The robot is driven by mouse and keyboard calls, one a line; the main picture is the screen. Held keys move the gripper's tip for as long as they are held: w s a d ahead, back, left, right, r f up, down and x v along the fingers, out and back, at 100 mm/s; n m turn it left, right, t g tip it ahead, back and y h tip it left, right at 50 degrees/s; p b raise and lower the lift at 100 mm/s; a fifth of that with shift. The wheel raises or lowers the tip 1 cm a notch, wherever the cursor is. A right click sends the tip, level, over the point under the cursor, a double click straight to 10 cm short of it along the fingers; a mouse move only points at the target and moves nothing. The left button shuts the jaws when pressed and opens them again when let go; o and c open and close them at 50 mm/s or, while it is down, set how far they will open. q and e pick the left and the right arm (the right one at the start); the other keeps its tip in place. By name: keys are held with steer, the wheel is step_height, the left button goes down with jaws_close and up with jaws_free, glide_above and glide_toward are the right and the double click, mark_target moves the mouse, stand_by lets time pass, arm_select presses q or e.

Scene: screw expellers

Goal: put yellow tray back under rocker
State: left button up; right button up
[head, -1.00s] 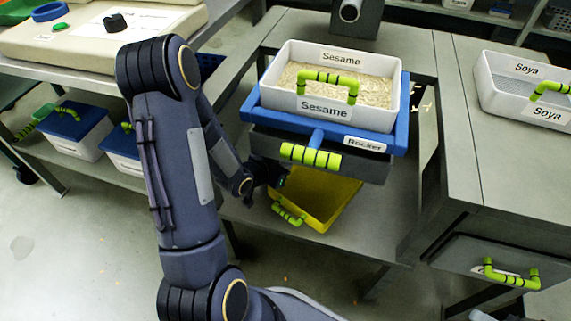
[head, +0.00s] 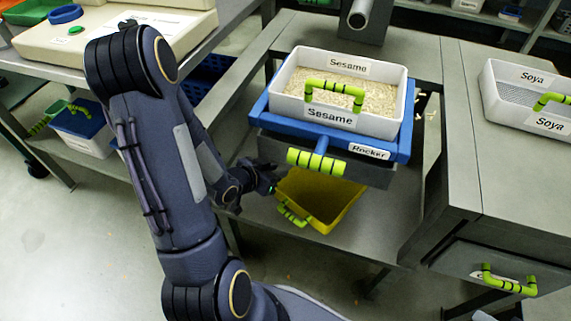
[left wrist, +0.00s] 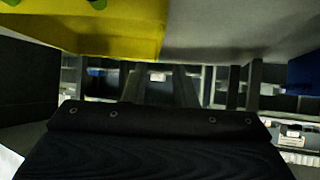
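The yellow tray (head: 343,203) with a green-and-black handle (head: 293,214) is on the lower shelf below the rocker in the head view. The rocker (head: 280,132) is a dark box with a blue frame and a "Rocker" label. The rocker hides the tray's back part. My left gripper (head: 272,178) is just left of the tray's upper left edge; its dark fingers look apart, with nothing seen between them. A yellow surface, likely the tray (left wrist: 110,35), fills the top left of the left wrist view. My right gripper is not in view.
A white Sesame tray (head: 330,115) with grain stands on the rocker's blue frame (head: 388,138). A green-and-black handle (head: 316,161) juts out from the rocker's front. The lower shelf (head: 372,238) is bare right of the yellow tray. A table with a Soya tray (head: 492,95) stands right.

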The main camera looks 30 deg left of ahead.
arm_select(q)
steer(key=p+v, duration=0.1)
steer(key=v, duration=0.4)
stand_by(0.5)
